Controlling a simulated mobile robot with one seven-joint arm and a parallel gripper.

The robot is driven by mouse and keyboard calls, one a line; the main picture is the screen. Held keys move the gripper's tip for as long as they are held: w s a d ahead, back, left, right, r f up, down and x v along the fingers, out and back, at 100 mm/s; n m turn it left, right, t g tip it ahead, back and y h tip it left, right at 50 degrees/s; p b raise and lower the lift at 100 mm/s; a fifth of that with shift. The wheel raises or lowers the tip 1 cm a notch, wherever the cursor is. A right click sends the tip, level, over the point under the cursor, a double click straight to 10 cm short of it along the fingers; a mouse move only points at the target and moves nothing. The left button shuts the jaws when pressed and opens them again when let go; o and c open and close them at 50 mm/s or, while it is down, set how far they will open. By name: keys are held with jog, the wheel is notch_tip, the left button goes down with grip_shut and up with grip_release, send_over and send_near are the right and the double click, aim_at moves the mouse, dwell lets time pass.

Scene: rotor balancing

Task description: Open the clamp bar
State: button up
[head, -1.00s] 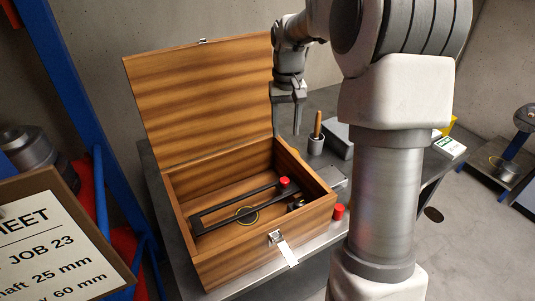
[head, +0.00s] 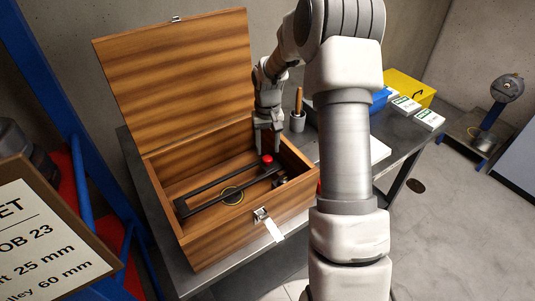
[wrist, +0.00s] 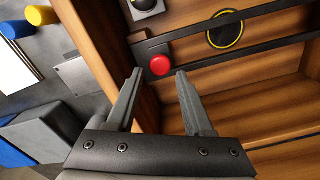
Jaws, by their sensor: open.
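The clamp bar (head: 230,190) is a black bar frame lying across the inside of an open wooden box (head: 222,236). A red knob (head: 267,159) sits at its right end. In the wrist view the bar (wrist: 265,34) runs across the top, and the red knob (wrist: 160,65) shows just beyond the gap between my fingertips. My gripper (head: 267,142) is open and empty over the back right of the box, close to the knob. In the wrist view my gripper (wrist: 157,72) has one finger on each side of the knob's line. I cannot tell whether it touches.
The box lid (head: 175,80) stands open at the back. A grey cup (head: 298,121) with a wooden handle stands right of the box. A yellow case (head: 408,88) and several small white boxes sit farther right on the metal table (head: 395,150). A job sheet (head: 45,240) is at the left.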

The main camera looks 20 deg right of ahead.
aim_at(267, 158)
jog(key=shift+f, duration=1.85)
grip_shut()
